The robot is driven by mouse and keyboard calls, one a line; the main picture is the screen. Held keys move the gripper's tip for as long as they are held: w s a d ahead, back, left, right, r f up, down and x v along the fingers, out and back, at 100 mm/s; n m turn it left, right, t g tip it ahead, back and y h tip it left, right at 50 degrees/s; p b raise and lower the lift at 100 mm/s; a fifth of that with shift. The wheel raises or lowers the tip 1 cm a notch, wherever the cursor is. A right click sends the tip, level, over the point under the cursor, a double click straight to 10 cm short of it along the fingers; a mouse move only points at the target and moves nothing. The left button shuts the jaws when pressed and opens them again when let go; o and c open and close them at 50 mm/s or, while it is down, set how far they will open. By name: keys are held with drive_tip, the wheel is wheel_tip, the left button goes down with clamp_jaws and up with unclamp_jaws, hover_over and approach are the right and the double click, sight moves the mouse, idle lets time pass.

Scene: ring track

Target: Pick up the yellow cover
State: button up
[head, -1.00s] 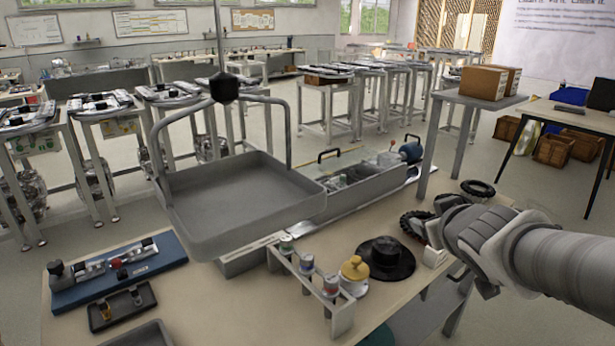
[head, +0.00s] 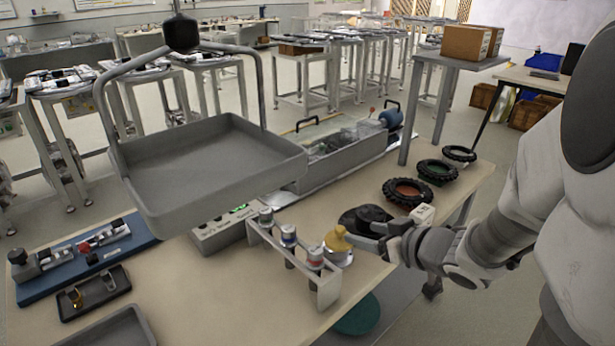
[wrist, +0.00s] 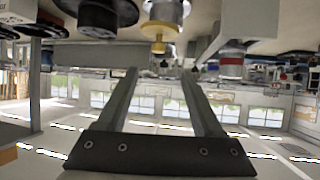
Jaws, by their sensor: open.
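The yellow cover (head: 337,240) is a small knobbed cap on a light round base, standing on the workbench beside a grey rack of small jars (head: 290,245). It also shows, upside down, in the wrist view (wrist: 158,36), in line with the gap between my fingers. My gripper (head: 364,238) is open, low over the bench just right of the cover, fingers pointing left at it. Nothing is between the fingers (wrist: 158,74). Whether a fingertip touches the cover cannot be told.
A black round disc (head: 362,216) lies right behind my gripper. A white block (head: 421,213) and black rings (head: 408,191) lie farther right. A large grey tray (head: 205,175) hangs over the bench to the left. The bench front (head: 240,300) is clear.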

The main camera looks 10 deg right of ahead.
sight(337, 227)
drive_tip(key=b+x, duration=0.2)
drive_tip(key=x, duration=0.7)
drive_tip(key=shift+d+b, duration=0.1)
drive_tip(key=shift+b, duration=0.3)
drive_tip(key=b+x, duration=0.1)
drive_tip(key=x, duration=0.1)
drive_tip(key=b+x, duration=0.1)
drive_tip(key=x, duration=0.1)
drive_tip(key=shift+s+d+f, duration=0.1)
drive_tip(key=shift+d+f, duration=0.1)
drive_tip(key=shift+f, duration=0.2)
drive_tip(key=shift+w+a+f, duration=0.15)
drive_tip(key=shift+w+a, duration=0.05)
drive_tip(key=shift+w, duration=0.3)
clamp_jaws()
